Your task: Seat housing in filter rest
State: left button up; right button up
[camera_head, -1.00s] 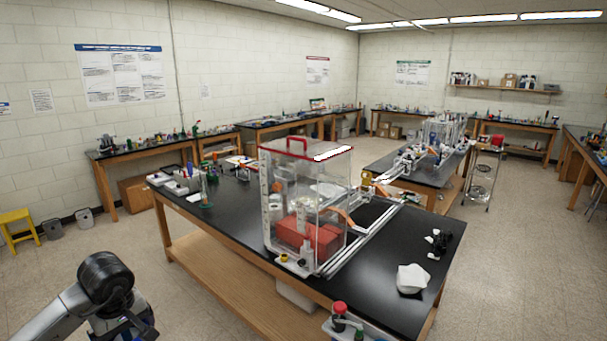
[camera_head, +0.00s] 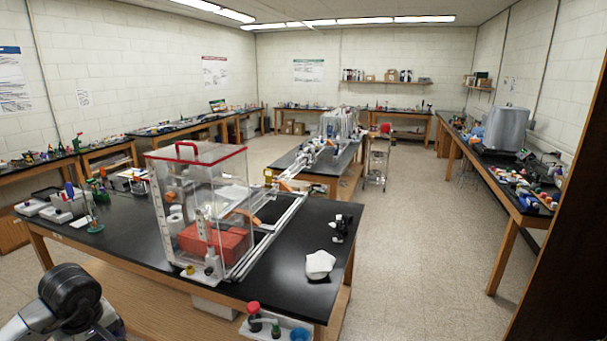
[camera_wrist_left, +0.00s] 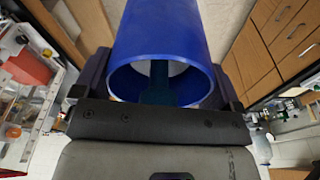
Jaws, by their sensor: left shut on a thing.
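The housing, a blue hollow cylinder (camera_wrist_left: 165,30), fills the upper middle of the left wrist view, its open end facing the camera. My left gripper (camera_wrist_left: 163,82) has one dark finger on each side of the cylinder and is shut on it. A dark bar-shaped form and a pale disc show inside the bore. In the head view only my left arm shows at bottom left; the held housing is not clearly visible there. I cannot make out the filter rest in either view. My right gripper is not in view.
A black-topped bench (camera_head: 290,262) carries a clear, red-rimmed box (camera_head: 198,205) and metal rails (camera_head: 268,240). A white lump (camera_head: 319,264) and a small black object (camera_head: 342,227) lie at its right. A tray with a red-capped bottle (camera_head: 254,316) is at the front. Open floor (camera_head: 420,260) lies to the right.

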pick_arm(q)
jog(key=shift+r+m, duration=0.1)
jog(key=shift+m, duration=0.2)
